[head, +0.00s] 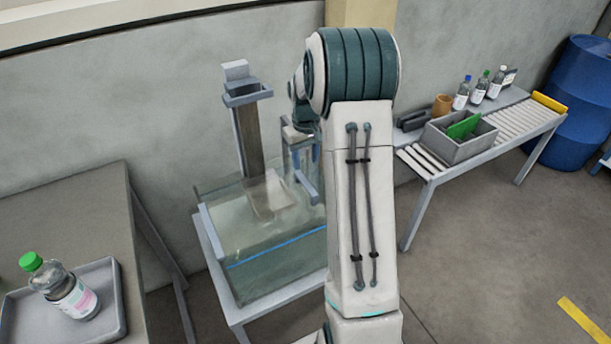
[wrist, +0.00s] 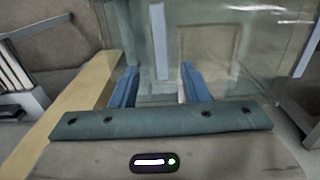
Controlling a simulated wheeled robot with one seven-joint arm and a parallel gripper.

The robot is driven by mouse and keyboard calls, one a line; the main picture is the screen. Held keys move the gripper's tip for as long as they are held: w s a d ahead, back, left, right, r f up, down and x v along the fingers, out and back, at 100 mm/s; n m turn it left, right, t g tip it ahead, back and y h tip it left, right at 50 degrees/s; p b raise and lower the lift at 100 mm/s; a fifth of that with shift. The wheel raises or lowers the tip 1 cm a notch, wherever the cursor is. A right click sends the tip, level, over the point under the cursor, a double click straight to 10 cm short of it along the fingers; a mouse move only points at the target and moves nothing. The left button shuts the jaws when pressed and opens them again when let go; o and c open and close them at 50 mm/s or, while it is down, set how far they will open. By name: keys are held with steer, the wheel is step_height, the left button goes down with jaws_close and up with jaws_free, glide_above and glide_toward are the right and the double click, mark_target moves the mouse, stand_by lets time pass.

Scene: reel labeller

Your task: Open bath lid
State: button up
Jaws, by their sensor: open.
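The bath is a clear glass tank (head: 275,272) on a grey metal stand, left of my arm in the head view. A blue line runs across its near wall. Its lid cannot be clearly told apart from the glass. My gripper (wrist: 160,88) is open, with two blue fingers spread in the wrist view. A narrow pale blue-grey bar (wrist: 159,42) shows beyond and between the fingers; I cannot tell whether it belongs to the lid or touches them. In the head view my gripper is over the tank's back right part, partly hidden by my arm.
A grey column (head: 248,135) rises at the tank's back. At left, a table (head: 75,215) holds a tray (head: 112,300) with a green-capped bottle (head: 68,290). At right, a roller bench (head: 520,122) carries a grey bin (head: 460,148) and bottles; a blue barrel (head: 590,90) stands behind.

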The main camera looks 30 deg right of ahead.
mark_target(306, 182)
step_height(306, 182, down, 8)
steer(key=shift+r+p, duration=0.15)
steer(key=shift+p, duration=0.25)
jaws_close()
steer(key=shift+r, duration=0.1)
